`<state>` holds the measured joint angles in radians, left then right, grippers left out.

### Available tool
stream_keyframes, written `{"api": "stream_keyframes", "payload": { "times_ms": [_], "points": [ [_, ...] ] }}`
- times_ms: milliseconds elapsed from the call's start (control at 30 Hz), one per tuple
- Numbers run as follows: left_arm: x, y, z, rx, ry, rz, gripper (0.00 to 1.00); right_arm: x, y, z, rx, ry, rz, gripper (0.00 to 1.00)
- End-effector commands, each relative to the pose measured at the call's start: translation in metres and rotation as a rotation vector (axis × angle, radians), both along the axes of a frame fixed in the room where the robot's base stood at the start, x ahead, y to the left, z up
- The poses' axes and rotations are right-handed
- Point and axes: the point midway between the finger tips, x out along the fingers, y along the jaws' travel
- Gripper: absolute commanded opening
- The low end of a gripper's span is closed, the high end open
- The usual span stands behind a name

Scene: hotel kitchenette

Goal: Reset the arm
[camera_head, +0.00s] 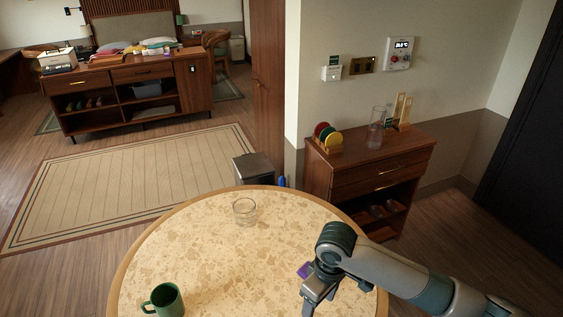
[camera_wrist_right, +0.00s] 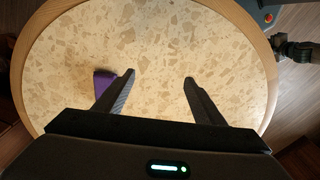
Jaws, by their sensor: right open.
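My right arm reaches in from the lower right in the head view, bent at a dark elbow-like joint. Its gripper (camera_head: 313,297) hangs over the right part of the round table (camera_head: 225,262). In the right wrist view the gripper (camera_wrist_right: 160,78) has its two fingers wide apart, with only bare speckled tabletop between them. A small purple object (camera_head: 304,270) lies on the table beside this gripper. In the wrist view the purple object (camera_wrist_right: 104,88) is just outside the left finger and partly hidden by it. My left gripper does not show in the head view.
A green mug (camera_head: 166,301) stands at the table's front left and a clear glass (camera_head: 244,210) near its far edge. Beyond the table are a grey bin (camera_head: 254,169) and a wooden cabinet (camera_head: 368,161) holding colored discs and a glass pitcher. The table's middle is clear.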

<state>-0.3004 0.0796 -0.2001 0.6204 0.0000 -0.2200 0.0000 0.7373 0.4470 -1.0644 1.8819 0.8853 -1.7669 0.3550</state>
Motion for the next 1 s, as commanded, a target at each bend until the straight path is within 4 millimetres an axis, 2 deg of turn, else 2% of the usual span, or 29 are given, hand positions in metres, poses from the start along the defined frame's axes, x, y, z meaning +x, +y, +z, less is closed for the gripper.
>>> {"api": "stream_keyframes", "payload": {
  "times_ms": [367,600,833,1000],
  "points": [
    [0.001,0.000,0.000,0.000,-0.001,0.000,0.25,-0.033,0.030,-0.017,0.117,-0.027,0.002,0.63],
    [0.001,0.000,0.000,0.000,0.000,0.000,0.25,-0.068,0.051,-0.030,0.241,-0.071,-0.049,0.63],
    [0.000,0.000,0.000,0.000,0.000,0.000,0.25,-0.099,0.045,-0.039,0.318,-0.126,-0.159,0.63],
    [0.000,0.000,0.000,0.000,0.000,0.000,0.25,-0.124,0.024,-0.047,0.330,-0.167,-0.264,0.63]
  ]
}}
